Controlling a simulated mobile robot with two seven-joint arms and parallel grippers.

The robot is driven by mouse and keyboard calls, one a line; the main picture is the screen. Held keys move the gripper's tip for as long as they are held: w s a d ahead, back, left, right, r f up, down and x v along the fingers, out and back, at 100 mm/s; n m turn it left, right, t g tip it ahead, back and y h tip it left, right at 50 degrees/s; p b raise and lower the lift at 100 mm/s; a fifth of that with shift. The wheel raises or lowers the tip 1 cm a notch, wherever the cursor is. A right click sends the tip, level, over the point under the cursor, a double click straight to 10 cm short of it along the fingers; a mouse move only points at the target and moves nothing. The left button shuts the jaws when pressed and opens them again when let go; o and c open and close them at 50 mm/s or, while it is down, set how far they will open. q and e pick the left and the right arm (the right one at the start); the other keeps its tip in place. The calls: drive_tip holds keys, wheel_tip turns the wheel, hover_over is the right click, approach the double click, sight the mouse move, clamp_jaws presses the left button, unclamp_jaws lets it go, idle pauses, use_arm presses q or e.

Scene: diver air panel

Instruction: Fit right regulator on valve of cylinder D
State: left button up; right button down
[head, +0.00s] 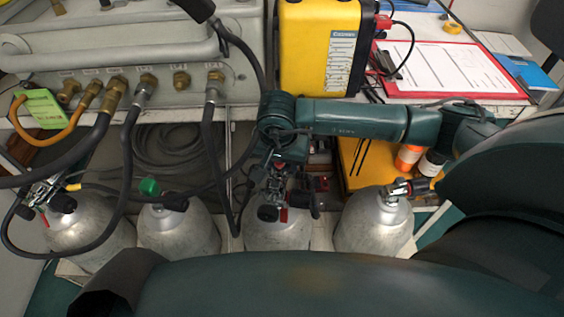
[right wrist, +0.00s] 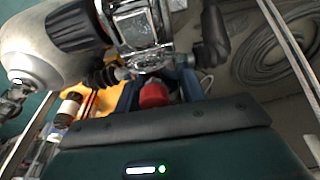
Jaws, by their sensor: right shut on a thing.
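My right gripper (head: 278,172) reaches down over the third silver cylinder from the left (head: 275,236). In the right wrist view its blue fingers (right wrist: 158,92) are shut at the red part of a chrome regulator (right wrist: 135,22), which also shows in the head view (head: 277,196). The regulator is at the top of this cylinder, beside a black knob (right wrist: 75,25). Gripper and regulator hide the valve, so I cannot tell whether it is seated. No letter D is readable. My left gripper is not in view.
Black hoses (head: 209,135) hang from the grey panel (head: 150,55).

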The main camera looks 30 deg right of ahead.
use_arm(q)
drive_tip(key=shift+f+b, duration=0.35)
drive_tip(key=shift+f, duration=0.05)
use_arm(e)
drive_tip(key=shift+f, duration=0.3)
drive_tip(key=c, duration=1.2)
unclamp_jaws()
drive_tip(key=o, duration=0.4)
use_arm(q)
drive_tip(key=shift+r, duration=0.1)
use_arm(e)
drive_tip(key=shift+o, duration=0.2)
drive_tip(key=shift+a+r, duration=0.1)
drive_tip(key=shift+r, duration=0.45)
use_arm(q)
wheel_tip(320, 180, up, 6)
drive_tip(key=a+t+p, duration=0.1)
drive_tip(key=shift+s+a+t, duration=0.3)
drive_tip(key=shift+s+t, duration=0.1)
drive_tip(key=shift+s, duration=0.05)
use_arm(e)
drive_tip(key=v, duration=1.2)
drive_tip(key=shift+s+r, duration=0.1)
